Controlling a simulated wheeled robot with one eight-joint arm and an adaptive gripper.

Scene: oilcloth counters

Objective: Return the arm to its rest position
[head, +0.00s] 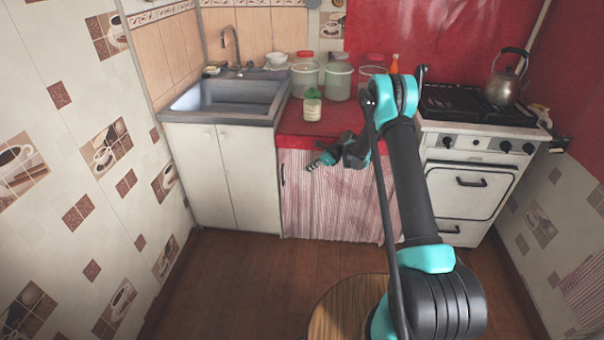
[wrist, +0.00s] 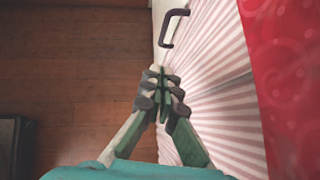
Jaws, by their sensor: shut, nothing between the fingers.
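My arm reaches forward from the bottom right of the head view, black with teal joints. I cannot tell whether the fingers touch the curtain.
The red counter (head: 290,122) holds a small jar (head: 312,105) and several larger lidded jars behind it. A sink (head: 225,98) is left, a stove (head: 470,150) with a kettle (head: 505,80) right. A round wooden stool or table top (head: 340,310) is below my arm. Floor at left is clear.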

